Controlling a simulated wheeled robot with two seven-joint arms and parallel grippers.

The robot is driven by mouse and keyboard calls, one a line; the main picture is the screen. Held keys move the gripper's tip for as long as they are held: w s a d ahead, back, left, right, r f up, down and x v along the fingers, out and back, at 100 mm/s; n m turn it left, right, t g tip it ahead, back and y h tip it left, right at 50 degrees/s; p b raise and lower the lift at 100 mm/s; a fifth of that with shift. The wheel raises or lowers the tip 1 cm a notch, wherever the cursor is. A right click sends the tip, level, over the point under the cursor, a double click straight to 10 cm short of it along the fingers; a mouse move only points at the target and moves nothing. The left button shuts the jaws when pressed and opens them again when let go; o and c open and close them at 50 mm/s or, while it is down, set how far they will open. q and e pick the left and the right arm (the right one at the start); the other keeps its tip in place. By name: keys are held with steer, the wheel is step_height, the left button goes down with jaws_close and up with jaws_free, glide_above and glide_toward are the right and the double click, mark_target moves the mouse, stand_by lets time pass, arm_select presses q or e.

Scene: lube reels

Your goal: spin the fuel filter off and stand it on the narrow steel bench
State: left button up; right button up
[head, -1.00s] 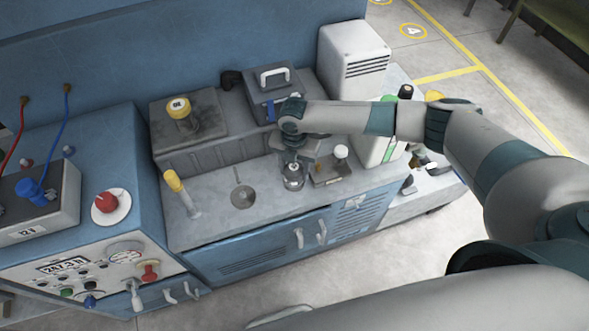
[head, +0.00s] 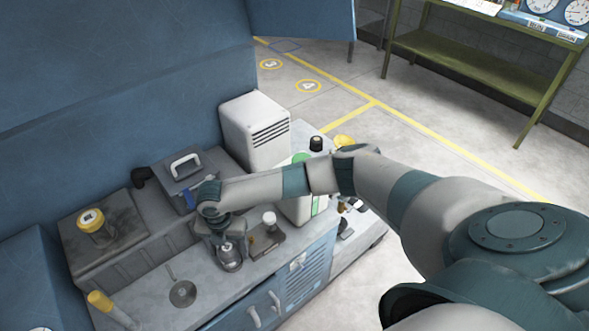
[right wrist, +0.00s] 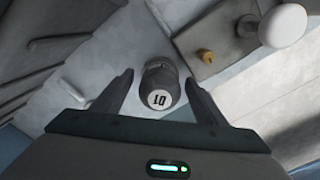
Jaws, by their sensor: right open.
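My right gripper (head: 228,242) points down over the grey worktop (head: 205,285), its jaws open. A dark grey canister (head: 230,259) with a domed top stands upright just below it. In the right wrist view the canister (right wrist: 160,84) shows a round white label with a short marking, between the two spread fingers (right wrist: 159,78). A yellow-topped canister (head: 92,222) sits on a dark block at the left. Which canister is the fuel filter is not clear. No narrow bench of bare steel is clearly identifiable. My left gripper is out of view.
Beside the canister is a small plate (head: 265,240) with a white knob and brass fitting. A handled grey box (head: 183,178), a vented white unit (head: 255,130) and a white jug (head: 300,208) stand close by. A green bench (head: 470,75) stands across open floor.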

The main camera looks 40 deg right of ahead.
mark_target(228, 248)
steer(key=m+p, duration=0.1)
steer(key=m, duration=0.5)
steer(key=shift+s, duration=0.2)
steer(key=m, duration=0.6)
steer(key=shift+s+m+p, duration=0.1)
steer(key=shift+m+p, duration=0.2)
steer(key=m, duration=0.5)
steer(key=shift+s, duration=0.1)
steer(key=m+b, duration=0.1)
steer(key=m, duration=0.5)
steer(key=shift+a+m, duration=0.15)
steer(key=shift+m, duration=0.15)
steer(key=shift+r+m, duration=0.3)
steer(key=shift+r, duration=0.1)
step_height(228, 248, up, 17)
steer(key=b, duration=0.3)
steer(key=s+a+f+n+t+y, duration=0.2)
steer(key=s+a+f+y, duration=0.2)
steer(key=s+a+f, duration=0.7)
steer(key=s+d+f+m+h, duration=0.1)
steer(key=s+d+f, duration=0.3)
steer(key=s+d, duration=0.3)
steer(key=s+d+f+m+t+h, duration=0.1)
steer(key=s+d+f+h, duration=0.1)
steer(key=s+d+f, duration=0.3)
steer(key=shift+s+d+m, duration=0.3)
steer(key=shift+s+d, duration=1.05)
steer(key=shift+s, duration=0.75)
